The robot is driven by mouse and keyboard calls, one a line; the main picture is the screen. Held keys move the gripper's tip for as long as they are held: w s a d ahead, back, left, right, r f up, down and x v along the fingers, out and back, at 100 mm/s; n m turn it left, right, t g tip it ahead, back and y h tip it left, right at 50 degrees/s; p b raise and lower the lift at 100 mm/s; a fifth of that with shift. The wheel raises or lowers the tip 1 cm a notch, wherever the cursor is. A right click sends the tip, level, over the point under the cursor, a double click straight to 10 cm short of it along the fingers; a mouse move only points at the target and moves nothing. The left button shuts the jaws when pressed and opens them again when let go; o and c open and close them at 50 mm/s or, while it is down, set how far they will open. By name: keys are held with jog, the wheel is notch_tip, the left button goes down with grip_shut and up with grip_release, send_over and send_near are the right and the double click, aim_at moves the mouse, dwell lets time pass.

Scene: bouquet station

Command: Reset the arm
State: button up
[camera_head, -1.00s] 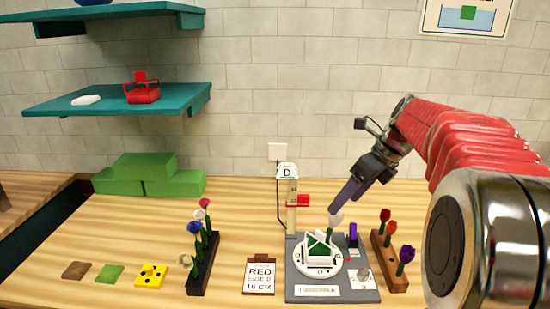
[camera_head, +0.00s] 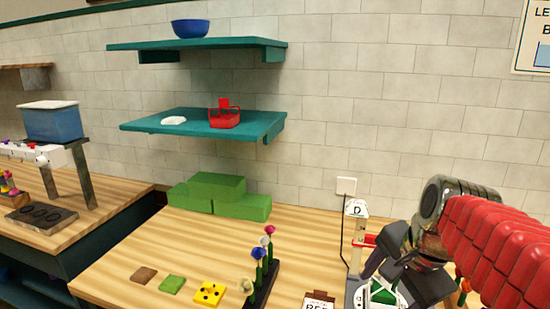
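My arm comes in from the right edge with its red sleeve. My gripper (camera_head: 378,262) is at the lower right, in front of the bouquet station. Its dark fingers are seen edge-on and partly overlap, so I cannot tell whether they are open or shut. I see nothing clearly held in it. Below it is the green and white holder (camera_head: 383,291) of the station, partly cut off by the picture's bottom edge. The station's post with the white "D" head (camera_head: 356,208) stands just left of my gripper. The arm hides most of the station's right side.
A dark flower rack (camera_head: 264,285) with several flowers stands left of the station. A yellow tile (camera_head: 209,293), a green tile (camera_head: 172,284) and a brown tile (camera_head: 144,275) lie farther left. Green blocks (camera_head: 220,194) are against the wall. Teal shelves (camera_head: 180,122) hang above.

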jog(key=s+a+f+n+t+h, duration=0.1)
jog(key=s+a+f+n, duration=0.3)
jog(key=s+n, duration=0.5)
jog(key=f+n, duration=0.1)
jog(key=n, duration=0.3)
jog(key=shift+s+a+f+n+t, duration=0.2)
jog(key=shift+s+a+n+t, duration=0.1)
jog(key=shift+s+a, duration=0.1)
dwell(0.4)
